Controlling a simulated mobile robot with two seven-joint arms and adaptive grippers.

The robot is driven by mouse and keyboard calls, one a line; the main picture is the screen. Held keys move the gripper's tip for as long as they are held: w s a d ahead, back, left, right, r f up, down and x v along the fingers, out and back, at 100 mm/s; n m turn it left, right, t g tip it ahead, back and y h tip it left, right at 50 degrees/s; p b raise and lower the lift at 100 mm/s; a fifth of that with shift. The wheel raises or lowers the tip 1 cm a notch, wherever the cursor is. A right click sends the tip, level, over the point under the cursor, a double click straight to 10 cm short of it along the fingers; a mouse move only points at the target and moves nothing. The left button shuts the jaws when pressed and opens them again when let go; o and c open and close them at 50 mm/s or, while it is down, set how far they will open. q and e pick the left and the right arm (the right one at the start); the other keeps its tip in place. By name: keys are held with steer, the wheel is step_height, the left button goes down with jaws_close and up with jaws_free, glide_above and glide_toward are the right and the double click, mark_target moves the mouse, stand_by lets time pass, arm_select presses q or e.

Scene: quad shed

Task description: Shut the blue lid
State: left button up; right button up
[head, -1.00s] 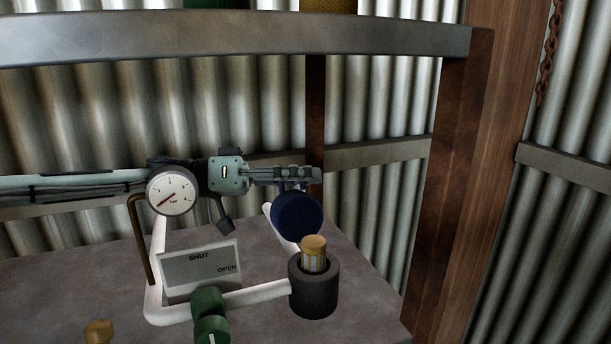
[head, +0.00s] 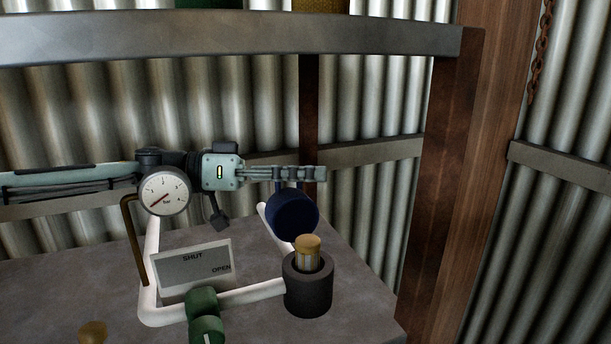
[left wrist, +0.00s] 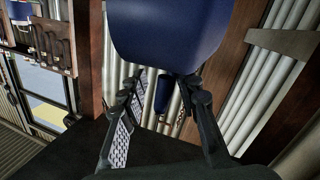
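The blue lid (head: 293,212) is a round dark blue cap standing raised and tilted behind the open dark cylindrical holder (head: 308,288). A brass-topped piece (head: 308,250) stands in that holder. My left gripper (head: 322,173) reaches in from the left, just above the lid; whether they touch is unclear. In the left wrist view a large blue surface, apparently the lid (left wrist: 170,35), fills the top, close to the camera. My right gripper is not in view.
A pressure gauge (head: 165,193) on white piping stands left of the holder, near my left arm. A SHUT/OPEN plate (head: 195,268) and a green valve part (head: 205,310) are in front. A metal shelf beam (head: 230,38) crosses above; a corrugated wall (head: 365,110) stands behind.

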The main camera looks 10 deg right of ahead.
mark_target(305, 194)
arm_select(q)
step_height(305, 194, up, 10)
steer(key=shift+f, duration=0.2)
steer(key=shift+s, duration=0.1)
stand_by(0.3)
